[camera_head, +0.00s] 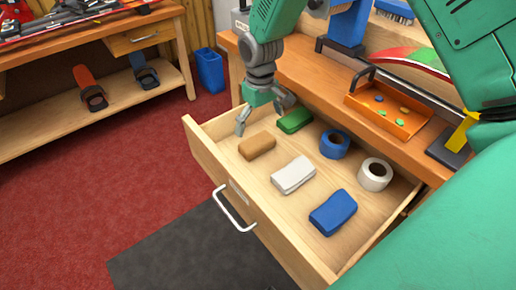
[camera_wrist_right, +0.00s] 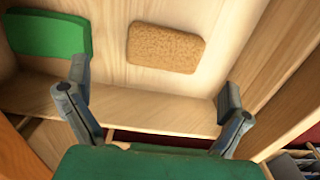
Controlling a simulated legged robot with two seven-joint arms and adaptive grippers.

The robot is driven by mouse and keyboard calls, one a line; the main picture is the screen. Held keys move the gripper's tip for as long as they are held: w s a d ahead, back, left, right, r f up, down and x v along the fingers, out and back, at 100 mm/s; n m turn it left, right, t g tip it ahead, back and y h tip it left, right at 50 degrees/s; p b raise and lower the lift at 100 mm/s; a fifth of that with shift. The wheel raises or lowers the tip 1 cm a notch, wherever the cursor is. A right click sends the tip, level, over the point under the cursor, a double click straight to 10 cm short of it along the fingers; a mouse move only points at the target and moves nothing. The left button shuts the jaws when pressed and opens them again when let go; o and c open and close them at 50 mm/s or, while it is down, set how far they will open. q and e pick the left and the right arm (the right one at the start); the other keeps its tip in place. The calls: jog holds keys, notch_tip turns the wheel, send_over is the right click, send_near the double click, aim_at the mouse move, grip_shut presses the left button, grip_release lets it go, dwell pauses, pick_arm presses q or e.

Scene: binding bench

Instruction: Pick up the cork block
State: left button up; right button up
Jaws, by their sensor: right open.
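The cork block (camera_head: 257,146) is a tan, speckled, rounded slab. It lies flat in the open drawer (camera_head: 196,142), near its left side. In the right wrist view the cork block (camera_wrist_right: 165,48) is at upper centre, beyond the fingertips and fully visible. My right gripper (camera_head: 263,110) is open and empty above the drawer's far left corner, just above and behind the cork block in the head view. Its two fingers are spread wide in the wrist view (camera_wrist_right: 148,95), with the cork block apart from both. My left gripper is not in view.
A green block (camera_head: 295,120) lies close to the right gripper. A white block (camera_head: 293,175), a blue block (camera_head: 333,212), a blue roll (camera_head: 334,144) and a white roll (camera_head: 375,174) share the drawer. Drawer walls surround them. An orange tray (camera_head: 412,126) stands on the bench behind.

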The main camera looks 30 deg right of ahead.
aim_at(257, 141)
jog(key=shift+a+f+b, duration=0.15)
jog(key=shift+a+f, duration=0.1)
jog(key=shift+f, duration=0.45)
jog(key=shift+a+f+b, duration=0.15)
jog(key=shift+a+f, duration=0.05)
jog(key=shift+f, duration=0.5)
jog(key=f, duration=0.1)
jog(key=f+b, duration=0.1)
jog(key=f, duration=0.1)
jog(key=f+b, duration=0.1)
jog(key=f, duration=0.1)
jog(key=shift+w+d, duration=0.15)
jog(key=shift+d, duration=0.1)
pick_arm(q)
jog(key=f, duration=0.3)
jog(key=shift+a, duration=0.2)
pick_arm(e)
jog(key=shift+a+r, duration=0.1)
jog(key=shift+a, duration=0.05)
jog(key=shift+a, duration=0.1)
jog(key=c, duration=1)
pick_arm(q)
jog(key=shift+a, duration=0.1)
